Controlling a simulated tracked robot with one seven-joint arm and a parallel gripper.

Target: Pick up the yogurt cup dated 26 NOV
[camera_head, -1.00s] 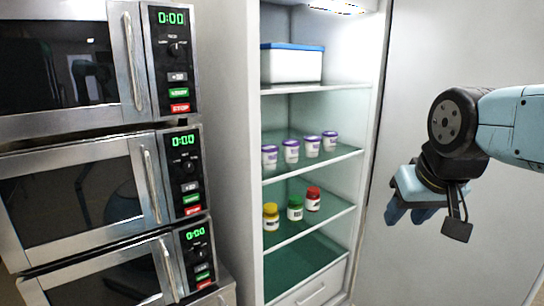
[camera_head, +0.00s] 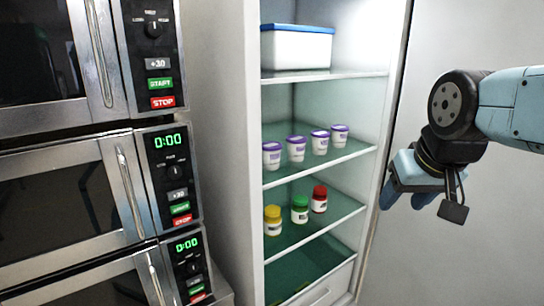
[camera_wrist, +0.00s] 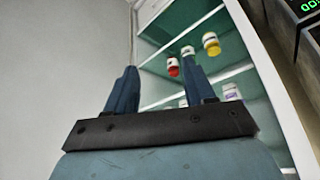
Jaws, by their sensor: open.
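Several white yogurt cups with purple lids stand in a row on a glass shelf of the open fridge. In the head view they run from the leftmost cup (camera_head: 271,155) to the rightmost cup (camera_head: 339,135). Their printed dates are too small to read, so I cannot tell which is 26 NOV. My gripper (camera_head: 412,199) is open and empty, to the right of the fridge opening and apart from the cups. In the wrist view its two fingers (camera_wrist: 160,90) are spread, and a white cup (camera_wrist: 231,92) shows beyond them, partly cut by the fridge edge.
On the shelf below stand a yellow-lidded jar (camera_head: 273,221), a green-lidded jar (camera_head: 299,210) and a red-lidded jar (camera_head: 319,199). A white container with a blue lid (camera_head: 297,49) sits on the shelf above. Stacked microwaves (camera_head: 75,185) stand left of the fridge.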

